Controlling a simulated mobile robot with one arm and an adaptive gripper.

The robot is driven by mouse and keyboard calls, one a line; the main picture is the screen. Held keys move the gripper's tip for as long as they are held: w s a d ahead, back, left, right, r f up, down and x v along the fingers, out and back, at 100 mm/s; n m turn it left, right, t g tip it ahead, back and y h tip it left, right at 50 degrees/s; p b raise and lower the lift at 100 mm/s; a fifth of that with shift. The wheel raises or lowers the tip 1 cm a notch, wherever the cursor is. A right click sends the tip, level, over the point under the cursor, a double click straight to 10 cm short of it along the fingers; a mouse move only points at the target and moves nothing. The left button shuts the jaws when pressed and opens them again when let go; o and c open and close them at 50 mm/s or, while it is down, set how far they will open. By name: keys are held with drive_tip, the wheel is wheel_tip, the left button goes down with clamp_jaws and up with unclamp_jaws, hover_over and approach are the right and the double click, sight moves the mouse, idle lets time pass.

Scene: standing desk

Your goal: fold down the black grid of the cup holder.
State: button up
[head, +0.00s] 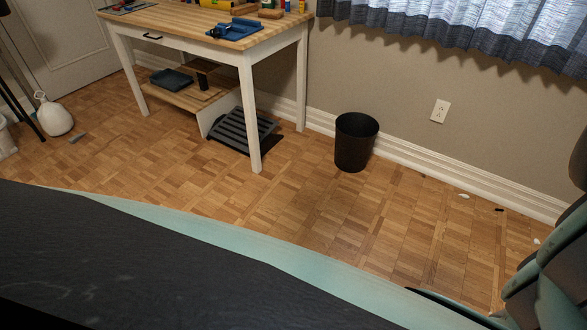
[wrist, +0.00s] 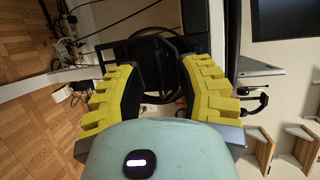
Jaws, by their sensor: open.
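In the wrist view my gripper (wrist: 158,72) has its two yellow, ribbed fingers spread apart, with nothing held between them. Beyond the fingertips is a dark round frame with black bars (wrist: 156,50), probably the cup holder with its grid. The fingers hide its sides, and I cannot tell how the grid is tilted or whether a finger touches it. The head view shows neither my gripper nor the cup holder.
In the wrist view a pale desk edge, cables (wrist: 68,50) and a headset (wrist: 253,97) are close by. In the head view a workbench (head: 225,45) stands at the wall, a black bin (head: 355,142) beside it. Parquet floor is mostly clear.

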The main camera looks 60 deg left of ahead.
drive_tip(key=shift+o, duration=0.2)
drive_tip(key=shift+w+a, duration=0.1)
clamp_jaws()
idle(0.4)
